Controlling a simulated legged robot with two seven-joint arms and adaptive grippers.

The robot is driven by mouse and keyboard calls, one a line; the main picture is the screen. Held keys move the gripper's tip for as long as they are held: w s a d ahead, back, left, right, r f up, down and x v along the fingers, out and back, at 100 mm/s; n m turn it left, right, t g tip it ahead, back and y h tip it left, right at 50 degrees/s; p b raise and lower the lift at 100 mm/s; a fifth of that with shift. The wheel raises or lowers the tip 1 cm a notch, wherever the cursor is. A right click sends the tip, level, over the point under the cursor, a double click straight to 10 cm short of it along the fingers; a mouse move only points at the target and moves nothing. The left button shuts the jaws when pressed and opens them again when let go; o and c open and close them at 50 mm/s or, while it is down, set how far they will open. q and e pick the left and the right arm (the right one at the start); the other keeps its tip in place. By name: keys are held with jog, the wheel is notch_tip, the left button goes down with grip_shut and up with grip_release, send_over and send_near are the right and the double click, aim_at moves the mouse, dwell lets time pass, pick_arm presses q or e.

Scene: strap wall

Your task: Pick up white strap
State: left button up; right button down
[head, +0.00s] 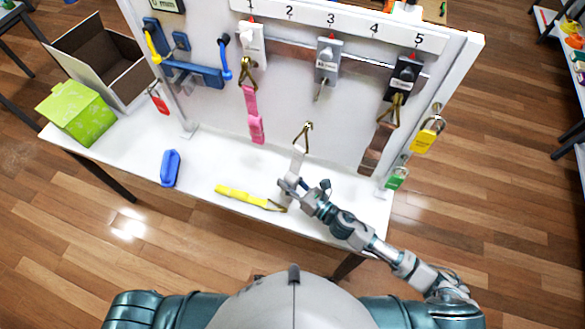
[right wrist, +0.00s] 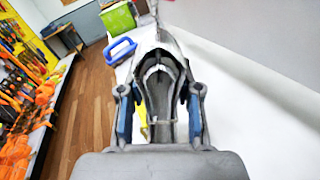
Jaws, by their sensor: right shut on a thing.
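The white strap (head: 297,160) is held upright in front of the lower wall panel, its brass triangular hook (head: 303,133) at the top. My right gripper (head: 291,187) is shut on its lower end, above the table's front part. The brass hook is below and apart from the peg under number 3. In the right wrist view the gripper's fingers (right wrist: 160,80) show, but the strap is hard to tell from them. My left gripper is not in view.
A yellow strap (head: 242,195) lies on the white table (head: 215,160), left of my gripper. A blue handle (head: 170,168) and green box (head: 76,113) are further left. A pink strap (head: 252,105) hangs under 1, a brown strap (head: 376,150) under 5. Padlocks (head: 426,137) hang at right.

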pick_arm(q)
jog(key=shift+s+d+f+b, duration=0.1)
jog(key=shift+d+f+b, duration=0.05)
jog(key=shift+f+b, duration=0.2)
pick_arm(e)
jog(key=s+a, duration=0.4)
jog(key=s, duration=0.8)
jog(key=shift+s, duration=0.1)
jog(key=shift+a, duration=0.2)
